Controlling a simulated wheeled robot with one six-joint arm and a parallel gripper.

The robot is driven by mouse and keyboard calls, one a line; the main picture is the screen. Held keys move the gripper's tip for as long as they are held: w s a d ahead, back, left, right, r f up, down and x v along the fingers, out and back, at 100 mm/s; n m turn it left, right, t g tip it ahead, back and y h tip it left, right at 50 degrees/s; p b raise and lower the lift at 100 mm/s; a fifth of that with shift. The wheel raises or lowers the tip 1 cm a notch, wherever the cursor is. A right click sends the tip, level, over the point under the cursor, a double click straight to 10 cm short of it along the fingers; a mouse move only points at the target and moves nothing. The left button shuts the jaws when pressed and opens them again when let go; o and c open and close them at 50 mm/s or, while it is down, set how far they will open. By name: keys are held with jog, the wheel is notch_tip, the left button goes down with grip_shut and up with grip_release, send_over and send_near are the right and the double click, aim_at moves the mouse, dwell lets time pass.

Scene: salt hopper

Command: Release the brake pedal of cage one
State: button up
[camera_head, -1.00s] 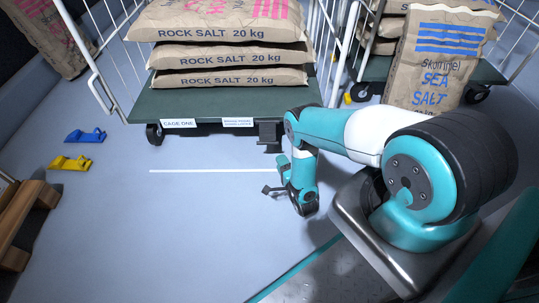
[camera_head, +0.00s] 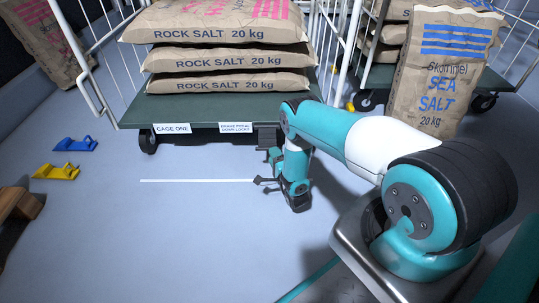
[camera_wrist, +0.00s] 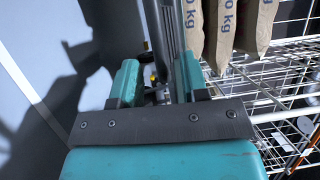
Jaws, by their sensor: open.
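Cage one (camera_head: 190,140) is a wire cage with a dark green deck. Its front edge carries a "CAGE ONE" label (camera_head: 172,128) and a brake pedal label (camera_head: 237,127). The dark brake pedal bracket (camera_head: 268,137) hangs below the deck, right of the labels. My arm partly hides it, so whether the pedal is up or down cannot be told. My gripper (camera_head: 263,185) is low over the floor, just in front of and below the bracket. In the wrist view, my gripper (camera_wrist: 157,82) has its teal fingers apart, with dark parts beyond them that I cannot clearly identify.
Rock salt sacks (camera_head: 230,57) are stacked on cage one. A sea salt sack (camera_head: 440,75) stands at the right by another cage. Blue (camera_head: 76,144) and yellow (camera_head: 57,172) chocks lie at the left. A white floor line (camera_head: 195,181) runs before the cage. The left floor is mostly clear.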

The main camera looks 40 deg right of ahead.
aim_at(267, 139)
jog(key=shift+b+x, duration=0.65)
jog(key=shift+x, duration=1.5)
